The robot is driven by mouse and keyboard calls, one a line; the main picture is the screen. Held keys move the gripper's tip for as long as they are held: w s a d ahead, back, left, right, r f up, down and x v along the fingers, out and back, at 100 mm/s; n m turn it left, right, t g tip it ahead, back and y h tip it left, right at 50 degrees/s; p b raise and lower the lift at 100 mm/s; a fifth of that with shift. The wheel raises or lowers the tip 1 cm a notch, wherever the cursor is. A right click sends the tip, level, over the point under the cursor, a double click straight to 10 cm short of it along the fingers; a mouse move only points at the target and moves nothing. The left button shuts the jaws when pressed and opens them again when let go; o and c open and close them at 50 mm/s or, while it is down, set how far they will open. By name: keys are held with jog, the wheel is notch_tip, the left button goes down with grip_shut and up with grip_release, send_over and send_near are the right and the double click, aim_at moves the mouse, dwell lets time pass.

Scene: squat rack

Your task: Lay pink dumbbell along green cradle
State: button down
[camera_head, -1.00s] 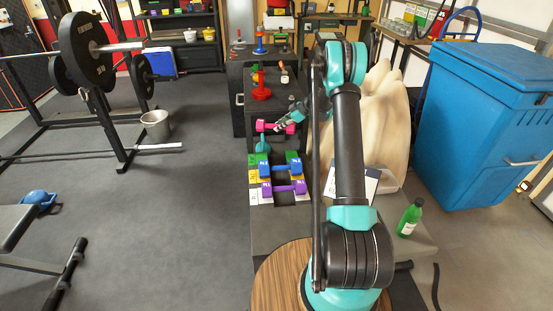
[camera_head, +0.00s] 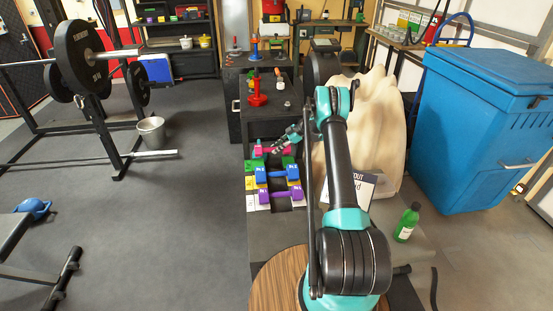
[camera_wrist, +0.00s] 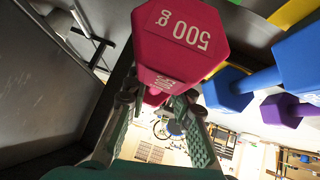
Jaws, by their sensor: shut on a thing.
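My gripper (camera_head: 284,146) is shut on the pink dumbbell (camera_head: 262,150). In the wrist view the fingers (camera_wrist: 158,108) close around the dumbbell's handle, and a hexagonal end marked 500 g, also part of the pink dumbbell (camera_wrist: 180,38), faces the camera. The green cradle (camera_head: 289,161) is at the far end of the row of cradles. The dumbbell is over or just behind it in the head view; I cannot tell whether they touch.
A blue dumbbell (camera_head: 277,174) and a purple dumbbell (camera_head: 280,195) lie in nearer cradles, close beside the green one. A red weight post (camera_head: 257,93) stands on the black box behind. A pale rock-like form (camera_head: 372,125) rises right of my arm.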

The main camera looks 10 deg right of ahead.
notch_tip(320, 180, down, 6)
jog(key=shift+f, duration=0.25)
jog(key=c, duration=1.3)
grip_release()
jog(key=v, duration=1.2)
